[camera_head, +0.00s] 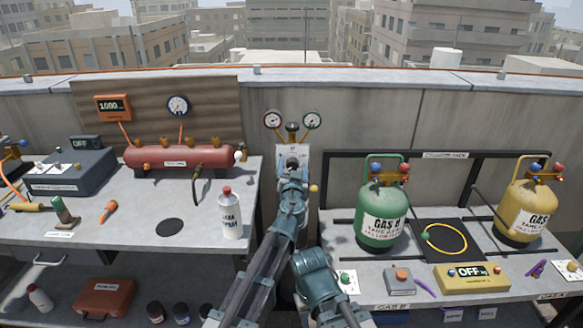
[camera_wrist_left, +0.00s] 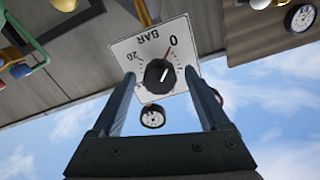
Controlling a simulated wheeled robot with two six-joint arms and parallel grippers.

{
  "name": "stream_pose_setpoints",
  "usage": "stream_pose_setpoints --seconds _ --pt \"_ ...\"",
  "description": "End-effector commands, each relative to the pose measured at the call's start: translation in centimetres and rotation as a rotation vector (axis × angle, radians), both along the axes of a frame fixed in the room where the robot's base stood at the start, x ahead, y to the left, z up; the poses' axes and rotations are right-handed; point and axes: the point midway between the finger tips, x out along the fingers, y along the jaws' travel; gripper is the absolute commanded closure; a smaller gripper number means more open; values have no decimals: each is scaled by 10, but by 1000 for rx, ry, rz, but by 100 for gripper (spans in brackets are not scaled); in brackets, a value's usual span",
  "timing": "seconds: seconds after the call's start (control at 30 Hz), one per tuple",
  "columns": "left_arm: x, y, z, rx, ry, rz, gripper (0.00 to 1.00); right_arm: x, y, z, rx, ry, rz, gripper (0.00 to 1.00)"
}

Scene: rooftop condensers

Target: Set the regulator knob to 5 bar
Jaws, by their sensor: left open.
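The regulator knob (camera_wrist_left: 160,77) is black and round with a white pointer line, on a white dial plate (camera_wrist_left: 127,56) marked BAR, 0 and 20. The wrist view shows the plate upside down. The pointer line slants toward the 0 side, where a red mark shows; the exact reading is too small to tell. My left gripper (camera_wrist_left: 159,76) is open, its fingers on either side of the knob, with gaps visible between. In the head view my left gripper (camera_head: 292,165) is in front of the plate and hides the knob. My right gripper is not visible.
Two gauges (camera_head: 272,119) (camera_head: 312,120) stand above the plate. A green gas cylinder (camera_head: 381,214) and a yellow one (camera_head: 526,212) stand on the right bench. A black rack frame (camera_head: 340,154) is close to the arm.

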Motion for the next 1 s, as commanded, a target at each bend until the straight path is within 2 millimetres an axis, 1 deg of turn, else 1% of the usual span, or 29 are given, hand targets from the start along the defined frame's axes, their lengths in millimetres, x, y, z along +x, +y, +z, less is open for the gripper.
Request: stream_pose_setpoints --seconds 0.03,0.07,0.2,0.47,0.77,1.0 --pt "0 0 0 0 0 0 22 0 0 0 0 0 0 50" --pt "0 0 0 0 0 0 27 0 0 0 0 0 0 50" --pt "0 0 0 0 0 0 52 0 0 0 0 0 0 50" --pt "0 0 0 0 0 0 99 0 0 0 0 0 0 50" --pt "0 0 0 30 0 0 100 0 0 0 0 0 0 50" --pt "0 0 0 169 0 0 100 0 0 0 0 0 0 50"
